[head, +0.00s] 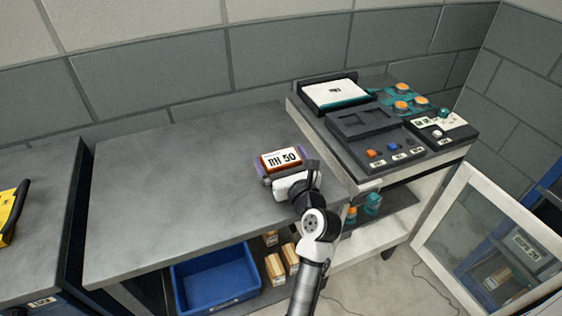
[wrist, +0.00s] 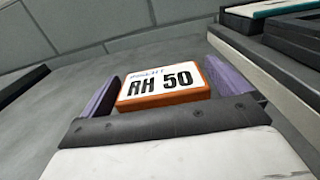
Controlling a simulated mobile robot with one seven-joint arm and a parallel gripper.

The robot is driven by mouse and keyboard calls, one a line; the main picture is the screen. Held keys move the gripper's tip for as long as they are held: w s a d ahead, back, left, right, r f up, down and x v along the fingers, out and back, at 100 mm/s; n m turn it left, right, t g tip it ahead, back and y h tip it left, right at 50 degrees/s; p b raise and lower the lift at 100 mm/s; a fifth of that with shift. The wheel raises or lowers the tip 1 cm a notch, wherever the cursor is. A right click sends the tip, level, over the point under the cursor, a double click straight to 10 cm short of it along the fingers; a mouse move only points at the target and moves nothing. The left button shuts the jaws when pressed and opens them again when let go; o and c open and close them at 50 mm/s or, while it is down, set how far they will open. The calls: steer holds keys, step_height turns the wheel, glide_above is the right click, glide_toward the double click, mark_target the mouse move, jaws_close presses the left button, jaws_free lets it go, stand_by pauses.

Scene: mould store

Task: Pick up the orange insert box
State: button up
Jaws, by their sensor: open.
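The orange insert box (head: 281,160) lies on the grey bench top, with a white label reading "RH 50" on its upper face. It also shows in the wrist view (wrist: 163,85), between the two purple fingers. My gripper (head: 280,162) is open around the box, one finger on its left and one on its right. In the wrist view a narrow gap shows beside the box; I cannot tell whether either finger touches it.
The grey bench top (head: 165,190) is clear to the left. A dark unit (head: 350,150) with trays, orange knobs and labelled buttons stands close on the right. Below are a blue bin (head: 215,280) and several wooden blocks (head: 275,268). A white-framed panel (head: 490,250) leans at the right.

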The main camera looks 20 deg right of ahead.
steer(key=shift+w, duration=1.25)
steer(key=shift+r, duration=0.1)
steer(key=c, duration=1.1)
